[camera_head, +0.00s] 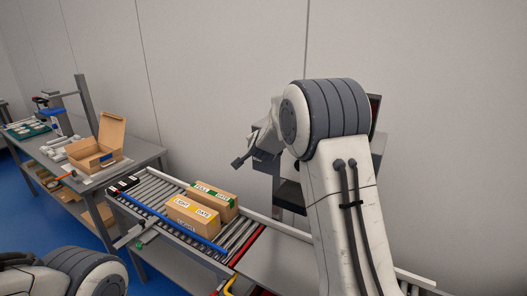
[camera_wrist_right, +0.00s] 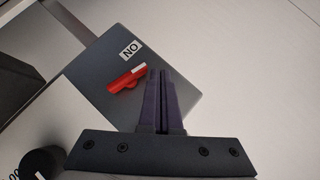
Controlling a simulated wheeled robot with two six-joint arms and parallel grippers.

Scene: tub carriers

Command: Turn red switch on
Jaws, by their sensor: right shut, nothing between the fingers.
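The red switch (camera_wrist_right: 127,79) is a short bar lever on a dark grey plate (camera_wrist_right: 108,93) in the right wrist view. It lies slanted across the plate, its right end close beside my fingers. I cannot tell whether they touch. A white label (camera_wrist_right: 130,50) just above it reads ON upside down. My right gripper (camera_wrist_right: 159,72) is shut and empty, its dark fingers pressed together over the plate. In the head view my right gripper (camera_head: 239,163) is beside dark equipment near the wall. I cannot make out the switch there. My left gripper is out of view.
A roller conveyor (camera_head: 128,201) runs below, carrying a closed carton (camera_head: 192,217) with yellow labels and one (camera_head: 213,197) with green labels. A grey workbench (camera_head: 146,153) with an open carton (camera_head: 97,148) stands at the left. The wall behind is bare.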

